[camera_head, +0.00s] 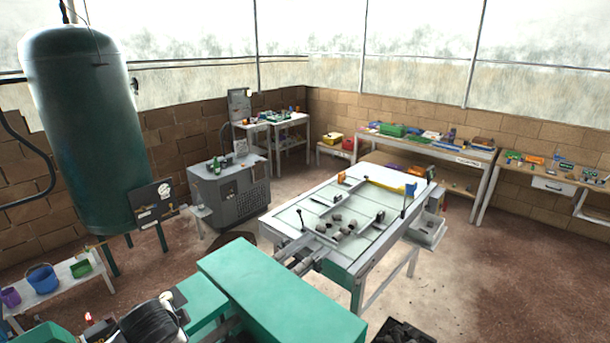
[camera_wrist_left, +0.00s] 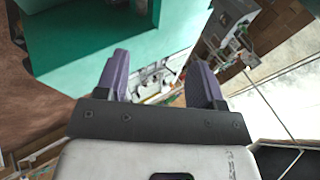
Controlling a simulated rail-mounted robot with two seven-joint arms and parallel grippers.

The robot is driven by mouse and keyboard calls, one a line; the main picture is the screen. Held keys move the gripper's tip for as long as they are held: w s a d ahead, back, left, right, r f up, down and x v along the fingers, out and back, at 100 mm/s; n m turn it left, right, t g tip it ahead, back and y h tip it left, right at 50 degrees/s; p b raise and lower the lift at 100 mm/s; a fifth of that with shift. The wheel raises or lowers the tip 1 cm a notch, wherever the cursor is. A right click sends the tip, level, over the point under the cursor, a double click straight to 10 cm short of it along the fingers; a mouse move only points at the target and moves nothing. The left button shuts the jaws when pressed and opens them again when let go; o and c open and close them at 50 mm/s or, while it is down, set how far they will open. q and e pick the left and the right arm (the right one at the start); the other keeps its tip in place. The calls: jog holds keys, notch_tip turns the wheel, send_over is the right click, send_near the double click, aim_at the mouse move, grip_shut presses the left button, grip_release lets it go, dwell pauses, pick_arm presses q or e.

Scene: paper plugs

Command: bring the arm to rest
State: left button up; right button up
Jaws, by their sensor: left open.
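My left gripper (camera_wrist_left: 160,78) shows in the left wrist view, with its two purple fingers spread wide apart. Nothing is between the fingertips, so it is open and empty. A large green surface (camera_wrist_left: 90,35) fills the upper left behind the fingers. I cannot make out either gripper in the head view. Several small grey plugs (camera_head: 351,223) lie on a pale worktable (camera_head: 290,215) in the middle of the head view, inside a shallow framed area.
A green machine housing (camera_head: 270,290) stands in front of the worktable. A dark green tank (camera_head: 85,130) and a grey cabinet (camera_head: 230,195) stand at the left. A low shelf with buckets (camera_head: 43,279) is at lower left. Benches with tools (camera_head: 425,145) line the back wall. Floor at right is clear.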

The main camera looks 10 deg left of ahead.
pick_arm(q)
jog(key=s+d+r+n+t+h+p, duration=0.2)
jog(key=s+d+r+n+t+p, duration=0.15)
jog(key=s+d, duration=0.65)
jog(key=s+d+f+n+g+h+p, duration=0.1)
jog(key=s+d+f+g, duration=0.2)
jog(key=s+f, duration=0.4)
jog(key=s+d+f+n+g+p, duration=0.1)
jog(key=s+f, duration=0.6)
jog(key=s, duration=0.8)
jog(key=d+g+p, duration=0.1)
jog(key=d+g, duration=0.1)
jog(key=shift+s+d+f+h, duration=0.25)
jog(key=shift+d+h, duration=0.05)
jog(key=shift+h, duration=0.1)
pick_arm(e)
notch_tip(320, 180, up, 7)
pick_arm(q)
jog(key=shift+n, duration=0.25)
pick_arm(e)
jog(key=shift+a+f, duration=0.1)
pick_arm(q)
jog(key=shift+s, duration=0.1)
